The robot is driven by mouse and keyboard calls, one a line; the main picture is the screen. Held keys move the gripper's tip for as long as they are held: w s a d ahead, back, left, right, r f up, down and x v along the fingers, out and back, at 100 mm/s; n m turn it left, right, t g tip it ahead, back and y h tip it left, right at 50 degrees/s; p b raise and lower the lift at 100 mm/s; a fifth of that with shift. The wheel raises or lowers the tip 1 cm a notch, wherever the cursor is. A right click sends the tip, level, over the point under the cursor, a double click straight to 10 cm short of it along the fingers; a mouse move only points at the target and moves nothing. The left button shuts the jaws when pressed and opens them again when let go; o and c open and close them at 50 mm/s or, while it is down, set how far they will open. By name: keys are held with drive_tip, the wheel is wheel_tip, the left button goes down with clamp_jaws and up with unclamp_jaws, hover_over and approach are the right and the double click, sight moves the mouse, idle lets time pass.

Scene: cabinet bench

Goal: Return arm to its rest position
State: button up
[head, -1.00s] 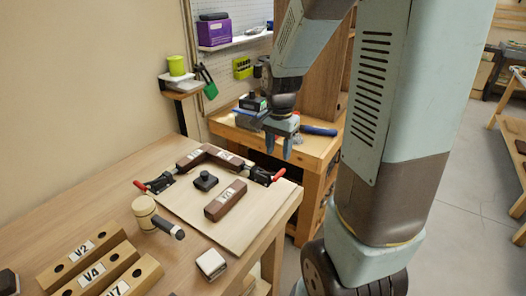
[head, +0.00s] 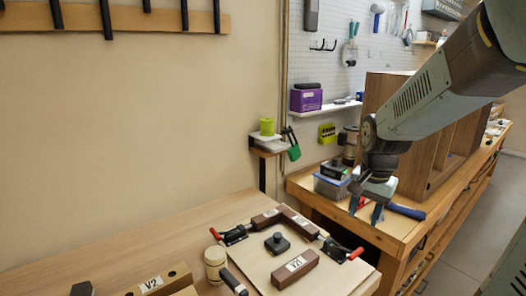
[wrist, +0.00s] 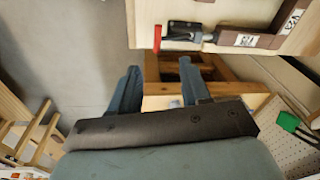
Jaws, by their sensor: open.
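My gripper (head: 367,211) hangs at the right of the head view, pointing down, with its two fingers apart and nothing between them. It is in front of the wooden bench with the cabinet, to the right of the near table. In the wrist view my gripper (wrist: 160,92) also shows both fingers spread, with grey floor and a wooden frame beyond them.
The near table (head: 120,250) holds a board with brown blocks (head: 295,268), red-handled clamps (head: 342,250), a black knob piece (head: 277,242) and a mallet (head: 216,262). A wooden cabinet (head: 395,92) and blue-handled tool (head: 407,211) are on the bench behind my gripper.

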drive_tip(key=s+a+r+n+t, duration=0.2)
drive_tip(key=s+r+n+t, duration=0.2)
drive_tip(key=s+r+n, duration=0.3)
drive_tip(key=shift+s+r+n, duration=0.4)
drive_tip(key=shift+s+r, duration=1.55)
drive_tip(key=shift+s, duration=0.45)
